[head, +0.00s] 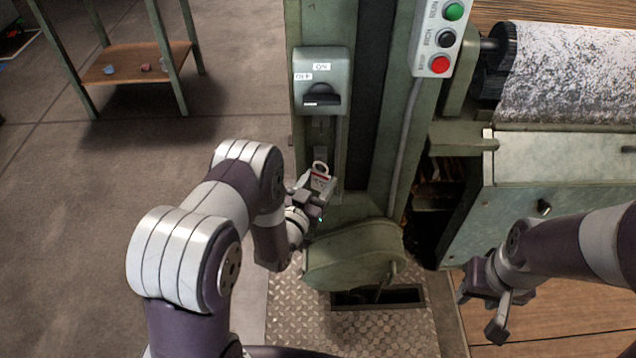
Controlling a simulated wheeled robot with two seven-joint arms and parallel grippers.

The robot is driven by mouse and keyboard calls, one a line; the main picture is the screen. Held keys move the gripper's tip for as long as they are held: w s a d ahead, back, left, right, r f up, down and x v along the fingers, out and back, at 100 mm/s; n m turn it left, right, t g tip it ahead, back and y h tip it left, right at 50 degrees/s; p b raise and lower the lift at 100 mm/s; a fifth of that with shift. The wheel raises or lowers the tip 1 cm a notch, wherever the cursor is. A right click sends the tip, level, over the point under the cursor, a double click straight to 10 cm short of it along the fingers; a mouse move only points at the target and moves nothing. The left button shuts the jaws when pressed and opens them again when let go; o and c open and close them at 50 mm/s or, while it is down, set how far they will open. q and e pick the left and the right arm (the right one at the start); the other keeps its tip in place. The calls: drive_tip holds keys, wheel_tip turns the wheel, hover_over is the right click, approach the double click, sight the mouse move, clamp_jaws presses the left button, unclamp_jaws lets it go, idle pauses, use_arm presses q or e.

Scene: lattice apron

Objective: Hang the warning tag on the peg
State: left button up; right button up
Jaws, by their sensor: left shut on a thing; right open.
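My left gripper (314,196) is shut on the warning tag (321,179), a small pale tag with red markings and a ring at its top. It holds the tag upright in front of the green machine post, below the switch box (322,82). A small dark fitting (323,128) sits on the post under the box, just above the tag. I cannot tell whether this is the peg; no peg shows clearly. The ring appears below the fitting and apart from it. My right gripper (482,310) is open and empty at the lower right.
A button panel (442,38) with green, black and red buttons is on the post at upper right. A rounded green guard (355,256) juts out below the tag. A roller (570,70) and a cabinet (555,190) stand at right.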

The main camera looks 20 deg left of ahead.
idle(0.4)
use_arm(q)
drive_tip(key=o, duration=1.2)
drive_tip(key=shift+o, duration=0.2)
